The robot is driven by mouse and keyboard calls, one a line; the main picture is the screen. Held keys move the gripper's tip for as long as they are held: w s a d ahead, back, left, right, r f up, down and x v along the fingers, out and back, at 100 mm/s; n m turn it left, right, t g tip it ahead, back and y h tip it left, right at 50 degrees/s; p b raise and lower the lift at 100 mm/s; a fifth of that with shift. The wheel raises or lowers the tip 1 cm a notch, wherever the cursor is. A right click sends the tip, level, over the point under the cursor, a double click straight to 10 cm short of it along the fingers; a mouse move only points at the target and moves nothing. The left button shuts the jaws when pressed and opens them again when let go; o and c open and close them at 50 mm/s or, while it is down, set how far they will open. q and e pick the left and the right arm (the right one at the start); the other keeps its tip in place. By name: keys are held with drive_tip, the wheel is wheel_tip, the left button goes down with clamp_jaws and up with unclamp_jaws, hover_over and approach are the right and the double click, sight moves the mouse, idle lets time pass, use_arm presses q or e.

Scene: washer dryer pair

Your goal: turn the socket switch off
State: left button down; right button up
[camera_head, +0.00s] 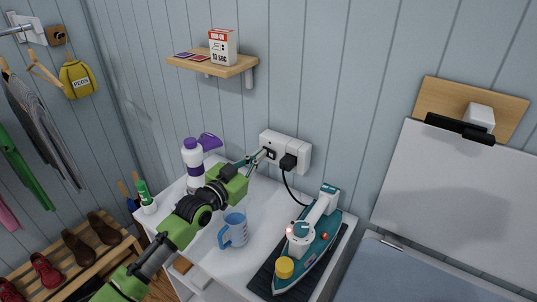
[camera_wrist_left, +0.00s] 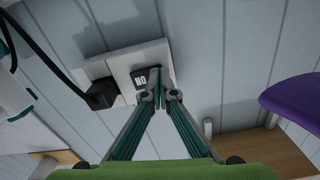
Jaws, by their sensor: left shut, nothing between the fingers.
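The white wall socket (camera_head: 301,153) is on the blue plank wall above the white cabinet top. A black plug (camera_head: 288,162) with a black cord sits in its right part; the plug also shows in the left wrist view (camera_wrist_left: 101,95). In the left wrist view the socket switch (camera_wrist_left: 140,80) is a dark square with the letters "ON" upside down. My left gripper (camera_wrist_left: 164,97) is shut and empty, its tips at the edge of the switch and partly over it. I cannot tell whether they touch. In the head view the left gripper (camera_head: 264,154) reaches the socket's left part. My right gripper is out of view.
A teal iron (camera_head: 318,228) stands on a dark mat at the cabinet's right. A wooden shelf (camera_head: 213,65) is above; an ironing board (camera_head: 460,190) is at right.

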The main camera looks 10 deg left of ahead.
use_arm(q)
drive_tip(key=p+v, duration=0.2)
drive_tip(key=v, duration=0.3)
drive_tip(key=shift+p, duration=0.3)
drive_tip(key=v, duration=1.2)
